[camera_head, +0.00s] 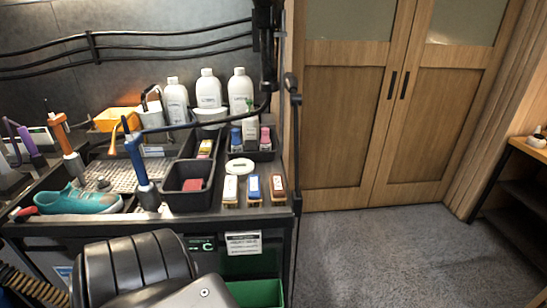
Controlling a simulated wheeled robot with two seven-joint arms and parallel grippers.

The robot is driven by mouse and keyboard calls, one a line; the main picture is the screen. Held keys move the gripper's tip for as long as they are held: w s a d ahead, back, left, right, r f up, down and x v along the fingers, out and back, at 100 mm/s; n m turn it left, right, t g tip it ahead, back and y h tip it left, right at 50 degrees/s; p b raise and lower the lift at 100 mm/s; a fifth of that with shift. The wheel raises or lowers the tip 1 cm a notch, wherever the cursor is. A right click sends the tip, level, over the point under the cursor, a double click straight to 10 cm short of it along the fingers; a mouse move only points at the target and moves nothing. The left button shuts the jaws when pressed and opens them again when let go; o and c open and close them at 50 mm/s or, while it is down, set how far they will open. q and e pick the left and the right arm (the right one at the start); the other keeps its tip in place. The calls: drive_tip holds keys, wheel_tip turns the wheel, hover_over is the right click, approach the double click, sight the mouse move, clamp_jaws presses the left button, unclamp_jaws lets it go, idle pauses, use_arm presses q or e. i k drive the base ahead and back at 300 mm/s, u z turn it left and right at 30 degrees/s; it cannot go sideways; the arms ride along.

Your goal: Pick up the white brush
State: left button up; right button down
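A white-topped brush (230,190) lies at the front right of the bench, leftmost in a row of three. Beside it are a blue-topped brush (253,187) and a brown-topped brush (278,187). All three lie apart, pointing toward the bench's front edge. A white oval item (238,167) lies just behind the row; I cannot tell what it is. A black arm part, seemingly mine, fills the bottom left in front of the bench. Neither gripper is in view.
Black bins (189,202) stand left of the brushes, and white bottles (208,90) behind. A blue-handled tool (137,160) stands upright near a teal sneaker (79,200) by the grate. A green bin (256,293) is below. The floor (400,250) at right is clear.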

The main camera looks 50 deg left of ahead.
sight(231, 191)
drive_tip(key=i, duration=2.6)
drive_tip(key=u, duration=3.1)
